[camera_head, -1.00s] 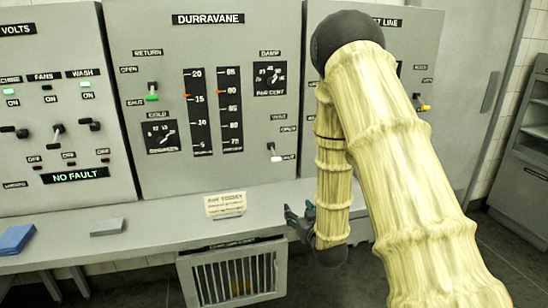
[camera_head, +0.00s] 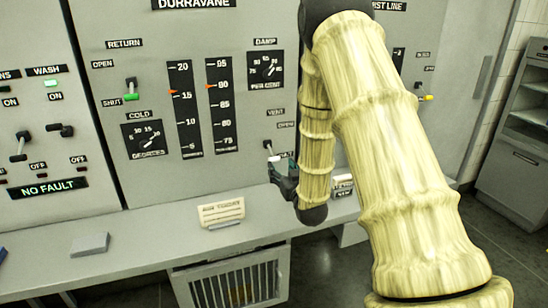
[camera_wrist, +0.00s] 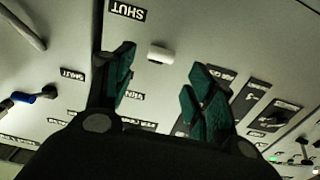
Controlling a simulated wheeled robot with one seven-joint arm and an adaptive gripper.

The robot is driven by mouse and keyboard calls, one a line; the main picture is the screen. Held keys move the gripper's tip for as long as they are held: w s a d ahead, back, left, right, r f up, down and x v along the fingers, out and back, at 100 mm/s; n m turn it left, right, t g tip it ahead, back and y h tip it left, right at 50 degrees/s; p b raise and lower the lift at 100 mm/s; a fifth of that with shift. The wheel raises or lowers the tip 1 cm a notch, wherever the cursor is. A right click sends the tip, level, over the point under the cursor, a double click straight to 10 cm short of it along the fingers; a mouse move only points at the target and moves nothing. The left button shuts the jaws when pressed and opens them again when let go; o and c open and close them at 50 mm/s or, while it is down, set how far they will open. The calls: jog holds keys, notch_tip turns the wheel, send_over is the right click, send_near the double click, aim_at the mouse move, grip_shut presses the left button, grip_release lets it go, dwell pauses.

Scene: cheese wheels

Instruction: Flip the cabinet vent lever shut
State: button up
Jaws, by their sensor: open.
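The vent lever (camera_head: 268,146) is a short lever with a white tip on the grey Durravane panel. It sits under the VENT label (camera_head: 276,112), left of the OPEN label (camera_head: 286,125), with its tip angled down in the head view. A SHUT label shows in the wrist view (camera_wrist: 127,11), just beyond the white tip (camera_wrist: 161,53). My gripper (camera_head: 283,175) is just below the lever in the head view, partly hidden by my arm. In the wrist view its dark green fingers (camera_wrist: 158,85) are open and apart, with the white tip framed between them. I see no contact.
A grey ledge (camera_head: 150,260) runs below the panel and carries a small paper sign (camera_head: 221,211) and a grey block (camera_head: 90,245). The return lever (camera_head: 131,90) with a green tip is further left. A yellow-tipped lever (camera_head: 426,98) is right of my arm.

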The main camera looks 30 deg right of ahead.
aim_at(275, 160)
jog(key=p+x, duration=0.2)
jog(key=x, duration=0.6)
jog(key=shift+f, duration=0.15)
grip_shut()
